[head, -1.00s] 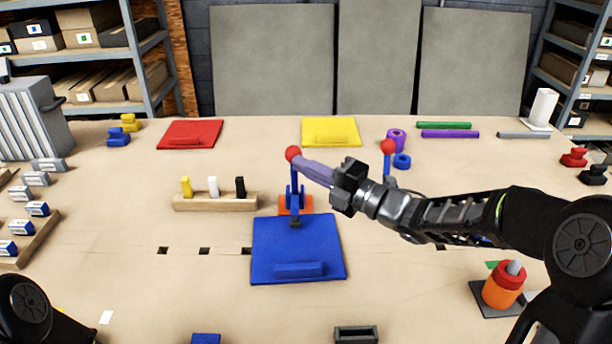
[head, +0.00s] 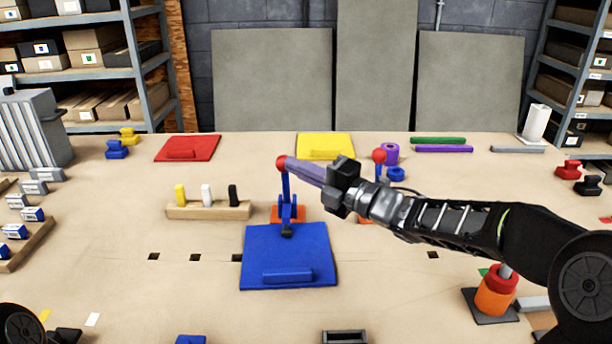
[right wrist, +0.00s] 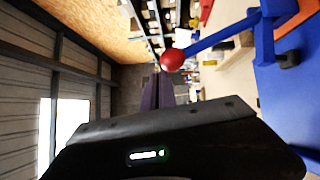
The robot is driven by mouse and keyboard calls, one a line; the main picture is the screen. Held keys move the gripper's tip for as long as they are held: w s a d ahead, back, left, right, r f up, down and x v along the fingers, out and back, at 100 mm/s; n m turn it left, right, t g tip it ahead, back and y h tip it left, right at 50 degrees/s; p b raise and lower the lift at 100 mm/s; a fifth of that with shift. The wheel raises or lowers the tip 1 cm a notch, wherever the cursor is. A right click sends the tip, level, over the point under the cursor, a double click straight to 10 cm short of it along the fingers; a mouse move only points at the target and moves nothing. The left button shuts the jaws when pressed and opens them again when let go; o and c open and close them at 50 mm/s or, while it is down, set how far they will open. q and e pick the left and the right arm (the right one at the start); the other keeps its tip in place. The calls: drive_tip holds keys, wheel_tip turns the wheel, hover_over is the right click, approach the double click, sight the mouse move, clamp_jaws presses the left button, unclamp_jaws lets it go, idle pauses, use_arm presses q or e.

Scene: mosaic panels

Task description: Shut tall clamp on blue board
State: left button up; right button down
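The blue board (head: 287,250) lies flat near the table's middle, with a raised blue bar on its front part. The tall clamp (head: 286,190) stands at its back edge, with an orange base, a blue lever standing nearly upright and a red ball on top. Its dark tip is over the board's back edge; I cannot tell whether it touches. My right gripper (head: 292,165) has its purple fingers together, tips at the red ball. In the right wrist view the ball (right wrist: 172,60) is just beyond the fingertips (right wrist: 160,76), not between them. My left gripper is out of view.
A second red-balled clamp (head: 379,157) stands behind my right gripper, partly hidden. A wooden block with pegs (head: 208,211) is left of the clamp. Red (head: 188,148) and yellow (head: 325,146) boards lie farther back. An orange-and-red cylinder (head: 495,294) stands front right.

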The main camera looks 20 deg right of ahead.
use_arm(q)
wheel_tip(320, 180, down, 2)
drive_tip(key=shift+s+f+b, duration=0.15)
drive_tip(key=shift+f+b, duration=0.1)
drive_tip(key=shift+b, duration=0.7)
use_arm(e)
drive_tip(key=r+v, duration=0.1)
drive_tip(key=v, duration=0.9)
drive_tip(key=shift+s, duration=0.2)
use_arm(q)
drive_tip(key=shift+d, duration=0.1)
use_arm(e)
drive_tip(key=shift+r, duration=0.15)
